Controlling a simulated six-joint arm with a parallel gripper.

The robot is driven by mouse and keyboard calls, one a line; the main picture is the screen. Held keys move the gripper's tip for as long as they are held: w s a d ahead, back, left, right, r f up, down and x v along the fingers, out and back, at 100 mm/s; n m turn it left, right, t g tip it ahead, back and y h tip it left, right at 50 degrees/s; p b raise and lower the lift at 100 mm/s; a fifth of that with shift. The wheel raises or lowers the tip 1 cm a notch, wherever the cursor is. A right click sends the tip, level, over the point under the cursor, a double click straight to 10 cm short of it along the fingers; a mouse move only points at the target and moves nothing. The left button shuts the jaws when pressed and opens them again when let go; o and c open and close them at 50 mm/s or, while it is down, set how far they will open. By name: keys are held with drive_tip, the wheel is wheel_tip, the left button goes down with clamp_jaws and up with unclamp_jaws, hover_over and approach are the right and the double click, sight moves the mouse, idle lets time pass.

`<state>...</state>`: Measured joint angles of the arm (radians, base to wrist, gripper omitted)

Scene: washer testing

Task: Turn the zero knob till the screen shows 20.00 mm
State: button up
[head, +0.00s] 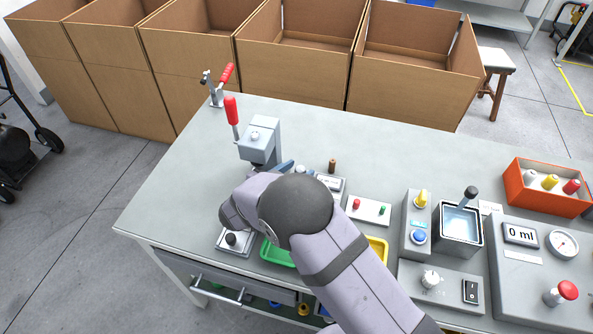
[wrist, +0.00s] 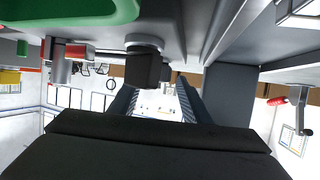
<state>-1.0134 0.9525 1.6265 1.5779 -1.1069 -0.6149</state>
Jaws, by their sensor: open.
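A black knob (head: 231,239) stands on a light grey plate (head: 224,249) at the front left of the bench; I take it as the zero knob. It also shows, upside down, in the wrist view (wrist: 143,69). In the wrist view my gripper (wrist: 155,100) is open, and the knob appears near its fingertips, left of the middle of the gap. I cannot tell whether they touch.
A grey press (head: 261,142) with a red-handled lever stands just behind. A green tray (head: 272,254) lies right of the knob and a yellow tray (head: 378,248) further right, partly covered by my arm. A "0 ml" screen (head: 521,234) sits far right.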

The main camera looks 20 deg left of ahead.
drive_tip(key=shift+b+v, duration=0.55)
drive_tip(key=shift+v, duration=3.1)
drive_tip(key=shift+r, duration=0.1)
drive_tip(key=shift+w, duration=0.15)
drive_tip(key=shift+w+d+n+y+b, duration=0.35)
drive_tip(key=shift+y+b, duration=0.25)
drive_tip(key=shift+b, duration=0.45)
drive_tip(key=d+n+y+b, duration=0.1)
drive_tip(key=b, duration=0.1)
drive_tip(key=shift+n+t+y+b, duration=0.3)
drive_tip(key=shift+n+t+y, duration=0.05)
drive_tip(key=shift+t+y, duration=0.05)
drive_tip(key=shift+s+d+n+y+b, duration=0.25)
drive_tip(key=shift+d+n+y+b, duration=0.35)
drive_tip(key=shift+y+b, duration=0.15)
drive_tip(key=shift+s+d+n+y+b, duration=0.25)
drive_tip(key=shift+s+n+y+b, duration=0.05)
drive_tip(key=shift+s+n+y, duration=0.1)
drive_tip(key=shift+x, duration=3.75)
